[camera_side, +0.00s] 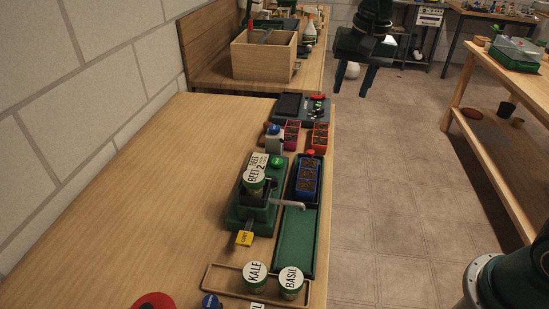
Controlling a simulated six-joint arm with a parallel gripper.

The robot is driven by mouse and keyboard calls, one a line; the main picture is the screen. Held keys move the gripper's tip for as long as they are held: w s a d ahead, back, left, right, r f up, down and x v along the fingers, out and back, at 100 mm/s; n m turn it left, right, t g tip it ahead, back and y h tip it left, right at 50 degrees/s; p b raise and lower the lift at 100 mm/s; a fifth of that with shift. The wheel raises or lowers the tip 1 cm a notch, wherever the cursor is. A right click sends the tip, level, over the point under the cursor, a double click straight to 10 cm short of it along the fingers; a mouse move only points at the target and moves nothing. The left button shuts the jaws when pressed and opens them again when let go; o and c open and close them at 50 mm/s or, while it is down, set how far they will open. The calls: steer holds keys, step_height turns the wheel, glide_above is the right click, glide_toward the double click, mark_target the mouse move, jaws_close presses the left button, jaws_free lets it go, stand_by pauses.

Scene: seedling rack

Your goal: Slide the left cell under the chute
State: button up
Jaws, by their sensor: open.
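A blue cell strip (309,178) with dark soil in its cells sits in the far part of a long green channel tray (296,243). The near part of the channel is empty. A pale chute (288,204) sticks out from the green seed dispenser (248,214) over the channel, just nearer than the strip. No cell shows clearly under its tip. Which cell counts as the left one I cannot tell. My gripper (352,91) is open and empty, high up beyond the table's far right edge, well apart from the strip.
A can labelled BEET (254,178) stands on the dispenser, with a yellow tag (244,238) below. KALE (255,275) and BASIL (291,280) cans stand in a wooden tray in front. Pink (293,132) and orange (320,136) cell strips lie behind. The table's left side is clear.

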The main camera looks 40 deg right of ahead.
mark_target(311, 151)
steer(key=w+f+m+g, duration=0.1)
steer(key=w+f+m, duration=0.2)
steer(key=w+f, duration=0.5)
steer(key=shift+w+a, duration=0.3)
steer(key=shift+w, duration=0.1)
steer(key=shift+f, duration=0.2)
steer(key=shift+w+a+f, duration=0.1)
steer(key=shift+w+f, duration=0.05)
steer(key=shift+f, duration=3.25)
steer(key=shift+w+a+f, duration=0.1)
steer(key=shift+f, duration=3.3)
jaws_close()
